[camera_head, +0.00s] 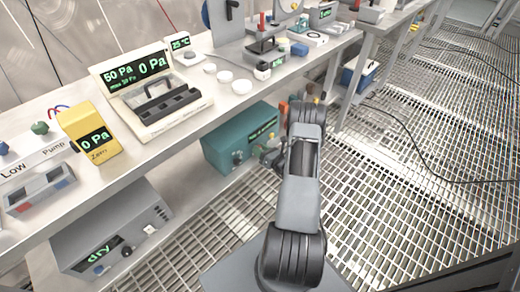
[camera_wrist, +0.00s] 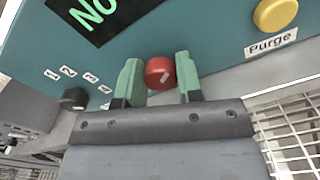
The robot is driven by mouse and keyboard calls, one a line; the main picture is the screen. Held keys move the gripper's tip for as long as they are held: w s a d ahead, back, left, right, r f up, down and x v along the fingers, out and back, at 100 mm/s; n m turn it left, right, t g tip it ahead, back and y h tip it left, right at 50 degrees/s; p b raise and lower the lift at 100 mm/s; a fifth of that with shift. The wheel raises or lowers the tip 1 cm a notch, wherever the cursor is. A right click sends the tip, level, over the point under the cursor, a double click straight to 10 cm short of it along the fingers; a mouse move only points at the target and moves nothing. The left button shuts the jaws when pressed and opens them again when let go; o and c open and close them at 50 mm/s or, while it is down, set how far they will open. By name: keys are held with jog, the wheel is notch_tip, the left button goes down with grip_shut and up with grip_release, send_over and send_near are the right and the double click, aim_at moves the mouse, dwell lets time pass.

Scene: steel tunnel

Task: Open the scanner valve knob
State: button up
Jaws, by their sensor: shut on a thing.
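The teal box (camera_head: 240,140) stands on the lower shelf under the bench in the head view, with a lit display on its front. In the wrist view, the box's front panel (camera_wrist: 215,40) fills most of the picture. A round red knob (camera_wrist: 160,72) with a pale slanted mark sits on this panel. My gripper (camera_wrist: 160,80) has its two green fingers on either side of the red knob and is shut on it. In the head view, my arm hides the fingertips and the red knob.
A yellow button (camera_wrist: 274,14) marked "Purge" is right of the red knob. A black knob (camera_wrist: 74,98) with numbered positions is at left. A grey box (camera_head: 110,240) marked "dry" stands on the lower shelf. Grated floor (camera_head: 400,200) lies open at right, with black cables (camera_head: 410,140).

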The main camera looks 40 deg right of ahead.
jog(key=m+p, duration=0.1)
jog(key=m, duration=0.5)
jog(key=shift+f+m, duration=0.15)
jog(key=shift+m, duration=0.15)
dwell(0.3)
jog(key=o, duration=0.9)
jog(key=s, duration=0.4)
jog(key=s+d+p, duration=0.1)
jog(key=s, duration=0.4)
jog(key=s+d+p, duration=0.1)
jog(key=s, duration=0.3)
jog(key=shift+s+d, duration=0.2)
jog(key=shift+s, duration=0.1)
